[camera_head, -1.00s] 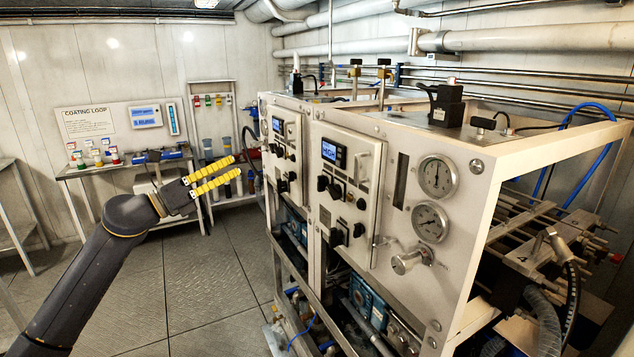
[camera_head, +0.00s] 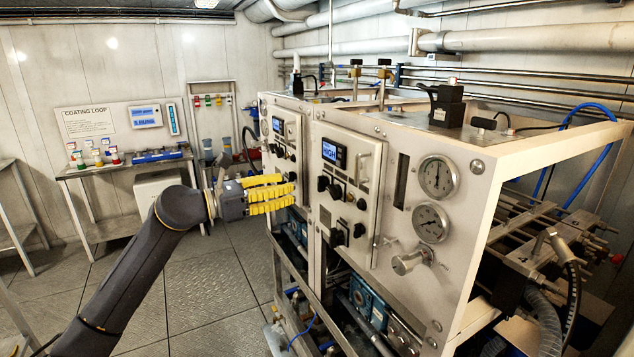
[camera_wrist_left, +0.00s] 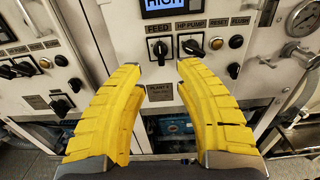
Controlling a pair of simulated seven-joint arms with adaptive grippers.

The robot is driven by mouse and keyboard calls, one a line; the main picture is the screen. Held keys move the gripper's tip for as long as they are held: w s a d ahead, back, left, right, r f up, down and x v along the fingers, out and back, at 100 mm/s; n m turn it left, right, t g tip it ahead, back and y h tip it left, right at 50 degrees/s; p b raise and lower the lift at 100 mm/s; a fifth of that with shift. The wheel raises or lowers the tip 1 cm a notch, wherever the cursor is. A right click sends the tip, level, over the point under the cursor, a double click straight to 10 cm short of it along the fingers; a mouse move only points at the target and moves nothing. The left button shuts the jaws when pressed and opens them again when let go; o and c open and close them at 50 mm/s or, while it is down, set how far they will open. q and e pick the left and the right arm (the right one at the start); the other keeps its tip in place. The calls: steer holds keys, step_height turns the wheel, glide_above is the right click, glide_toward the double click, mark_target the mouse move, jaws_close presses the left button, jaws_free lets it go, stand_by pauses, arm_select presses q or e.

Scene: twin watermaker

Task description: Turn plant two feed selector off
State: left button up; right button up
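The plant two feed selector (camera_head: 323,183) is a black knob on the nearer white control panel, below a small lit display. In the left wrist view the FEED knob (camera_wrist_left: 160,50) sits beneath its FEED label, with its handle looking roughly upright. My left gripper (camera_head: 294,191) has yellow ribbed fingers and points at the panels from the left. In the left wrist view its fingers (camera_wrist_left: 160,66) are spread and empty, with the FEED knob framed between the tips, apparently still some distance beyond them. My right gripper is in neither view.
The HP PUMP knob (camera_wrist_left: 192,48) sits close to the right of FEED, with round buttons further right. Another panel with similar knobs (camera_wrist_left: 28,67) is on the left. Gauges (camera_head: 437,177) are on the cabinet's near end. Floor left of the cabinets is clear.

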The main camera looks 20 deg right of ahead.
mark_target(318, 181)
arm_select(q)
steer(key=x, duration=0.9)
jaws_close()
stand_by(0.4)
